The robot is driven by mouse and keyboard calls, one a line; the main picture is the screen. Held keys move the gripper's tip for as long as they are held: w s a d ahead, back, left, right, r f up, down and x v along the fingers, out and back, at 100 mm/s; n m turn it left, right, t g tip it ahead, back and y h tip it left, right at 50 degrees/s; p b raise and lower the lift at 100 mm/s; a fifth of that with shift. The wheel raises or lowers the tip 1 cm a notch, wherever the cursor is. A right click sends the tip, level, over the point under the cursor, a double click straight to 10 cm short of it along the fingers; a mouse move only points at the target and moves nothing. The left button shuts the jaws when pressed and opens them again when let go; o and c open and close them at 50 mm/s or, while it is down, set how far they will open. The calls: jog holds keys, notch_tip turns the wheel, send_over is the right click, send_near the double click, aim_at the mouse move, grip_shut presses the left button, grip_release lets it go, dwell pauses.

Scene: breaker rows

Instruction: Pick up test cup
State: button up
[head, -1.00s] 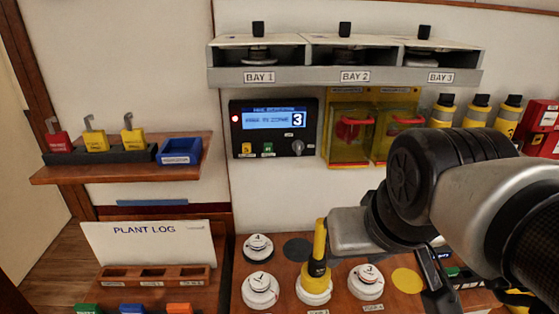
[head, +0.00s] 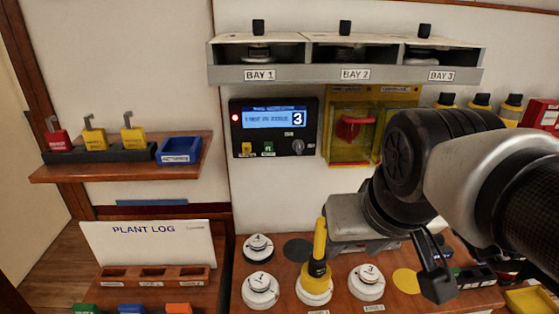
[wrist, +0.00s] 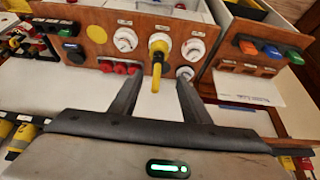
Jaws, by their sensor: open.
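The test cup, a yellow piece with an upright handle and a dark band (head: 318,262), sits over the middle white round head in the front row of the wooden bench. It also shows in the wrist view (wrist: 159,47), upper centre. My gripper (wrist: 158,88) is open and empty. Its two dark fingers point towards the cup, and the handle's end appears between the fingertips. I cannot tell how far the fingers are from it. In the head view my arm's wrist is just right of the handle, and the fingertips are hard to make out.
White round heads (head: 260,290) and (head: 366,282) stand left and right of the cup. A grey bay shelf (head: 300,76) and a control panel (head: 274,127) are on the wall above. Yellow box with red handle (head: 352,127) hangs behind my arm.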

jog(key=g+b, duration=0.1)
jog(key=b, duration=0.7)
send_near(320, 243)
jog(key=w+v, duration=0.1)
jog(key=v, duration=0.4)
jog(key=shift+m, duration=0.3)
jog(key=b+x, duration=0.1)
jog(key=x, duration=1)
jog(key=shift+f+b, duration=0.1)
jog(key=shift+b, duration=0.2)
jog(key=shift+b+x, duration=0.4)
jog(key=shift+x, duration=2.25)
jog(key=shift+s+d, duration=0.15)
grip_shut()
